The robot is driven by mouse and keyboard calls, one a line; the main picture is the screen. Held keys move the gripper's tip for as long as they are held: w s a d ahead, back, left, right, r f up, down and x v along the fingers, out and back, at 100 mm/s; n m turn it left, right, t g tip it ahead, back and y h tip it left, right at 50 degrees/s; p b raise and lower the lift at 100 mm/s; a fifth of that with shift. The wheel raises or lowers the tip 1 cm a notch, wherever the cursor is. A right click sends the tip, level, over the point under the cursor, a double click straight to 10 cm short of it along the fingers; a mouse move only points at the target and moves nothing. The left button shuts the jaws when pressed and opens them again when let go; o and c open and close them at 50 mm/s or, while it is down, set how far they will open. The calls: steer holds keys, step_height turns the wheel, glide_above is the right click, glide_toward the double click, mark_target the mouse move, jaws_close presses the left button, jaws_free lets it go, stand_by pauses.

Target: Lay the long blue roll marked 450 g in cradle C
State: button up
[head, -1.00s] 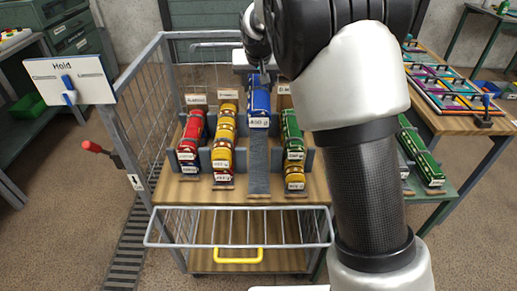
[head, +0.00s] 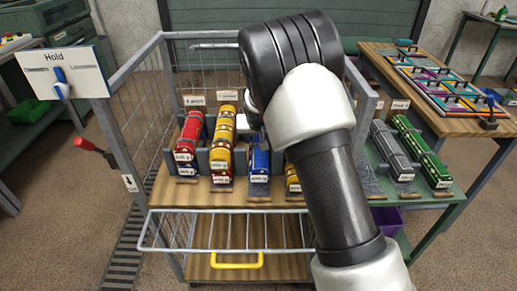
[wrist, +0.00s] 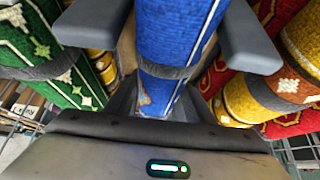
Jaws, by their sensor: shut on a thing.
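The long blue roll (head: 259,160) lies along the third lane from the left in the wooden-floored cart, its white-labelled end toward the front. The print on that label is too small to read now. In the wrist view the blue roll (wrist: 172,40) runs between the two grey fingers of my gripper (wrist: 165,30), which is shut on it. A dark band wraps the roll there. In the head view my arm hides most of the gripper and the roll's far end. The lane's sign is hidden, so I cannot read its letter.
A red roll (head: 189,140) and yellow rolls (head: 221,140) fill the two lanes to the left. My arm covers most of the lane to the right, where a green roll (wrist: 60,45) shows in the wrist view. The wire front basket (head: 190,230) is empty.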

steer(key=shift+f+b, duration=0.35)
steer(key=shift+f, duration=1.5)
steer(key=shift+f, duration=0.15)
steer(key=o, duration=1.4)
